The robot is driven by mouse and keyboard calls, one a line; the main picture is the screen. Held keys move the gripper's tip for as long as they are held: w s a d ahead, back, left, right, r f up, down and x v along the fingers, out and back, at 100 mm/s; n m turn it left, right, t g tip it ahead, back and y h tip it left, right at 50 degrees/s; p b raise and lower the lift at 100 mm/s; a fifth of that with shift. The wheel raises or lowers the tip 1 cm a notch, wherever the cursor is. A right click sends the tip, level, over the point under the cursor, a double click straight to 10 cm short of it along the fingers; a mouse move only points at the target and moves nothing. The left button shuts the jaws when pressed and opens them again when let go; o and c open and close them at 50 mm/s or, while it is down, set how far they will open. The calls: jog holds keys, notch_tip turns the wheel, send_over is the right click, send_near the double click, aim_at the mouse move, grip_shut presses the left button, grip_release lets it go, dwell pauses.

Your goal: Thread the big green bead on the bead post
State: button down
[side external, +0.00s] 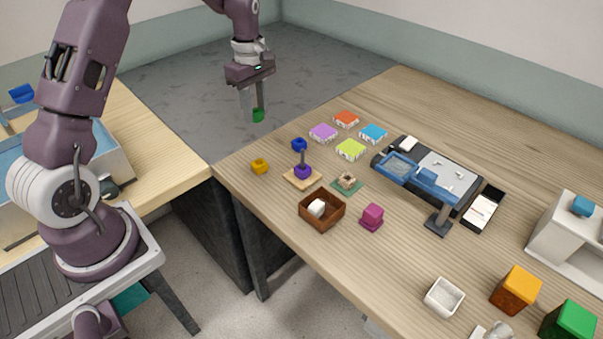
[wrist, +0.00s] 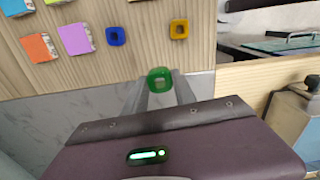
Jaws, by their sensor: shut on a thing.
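The big green bead (side external: 258,115) is held between the fingertips of my gripper (side external: 254,112), high in the air beyond the table's far-left edge. In the wrist view the green bead (wrist: 159,80) shows its square hole, with a finger on each side. The bead post (side external: 303,158) stands upright on a small wooden base (side external: 302,178), with a purple bead (side external: 303,172) around its lower part. My gripper is up and to the left of the post in the side view. The post does not show in the wrist view.
A blue bead (side external: 299,145) and a yellow bead (side external: 259,166) lie near the post. Coloured tiles (side external: 350,149) lie behind it.

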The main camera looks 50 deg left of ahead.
notch_tip(320, 180, up, 2)
send_over(303, 150)
jog(key=shift+a+m, duration=0.25)
jog(key=shift+m, duration=0.15)
jog(key=shift+d+f, duration=0.1)
jog(key=shift+d, duration=0.05)
jog(key=shift+f, duration=3.05)
jog(key=c, duration=0.9)
grip_release()
